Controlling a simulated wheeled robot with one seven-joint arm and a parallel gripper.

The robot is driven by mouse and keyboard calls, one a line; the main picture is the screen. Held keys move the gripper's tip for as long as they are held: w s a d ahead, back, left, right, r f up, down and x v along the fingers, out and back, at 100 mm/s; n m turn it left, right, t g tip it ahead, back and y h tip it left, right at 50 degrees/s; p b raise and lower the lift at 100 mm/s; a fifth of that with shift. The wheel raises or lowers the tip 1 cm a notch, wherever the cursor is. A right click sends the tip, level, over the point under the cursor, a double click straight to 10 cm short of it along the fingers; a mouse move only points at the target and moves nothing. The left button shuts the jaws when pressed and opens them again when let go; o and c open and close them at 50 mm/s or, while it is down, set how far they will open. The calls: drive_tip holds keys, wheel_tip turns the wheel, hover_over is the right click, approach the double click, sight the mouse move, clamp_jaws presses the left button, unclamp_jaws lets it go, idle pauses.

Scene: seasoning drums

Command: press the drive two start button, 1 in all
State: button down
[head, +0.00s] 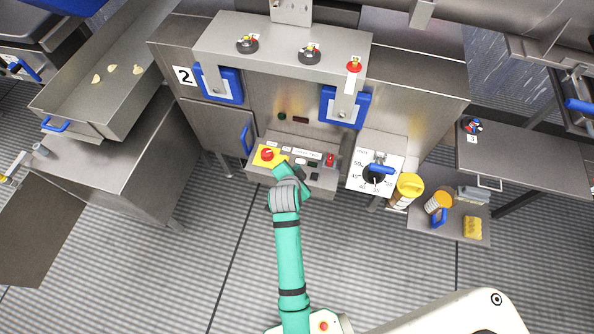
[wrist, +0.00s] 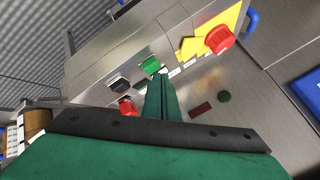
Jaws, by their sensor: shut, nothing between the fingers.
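The button labels are too small to read.
A dial box (head: 362,182) with a blue handle stands right of the panel. Yellow-lidded containers (head: 410,186) are farther right. A steel tray (head: 95,92) is at the left. The floor in front is clear.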

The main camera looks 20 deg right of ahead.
drive_tip(key=shift+f, duration=0.45)
idle(0.8)
drive_tip(key=shift+r, duration=0.9)
wheel_tip(320, 180, up, 5)
idle(0.5)
idle(0.8)
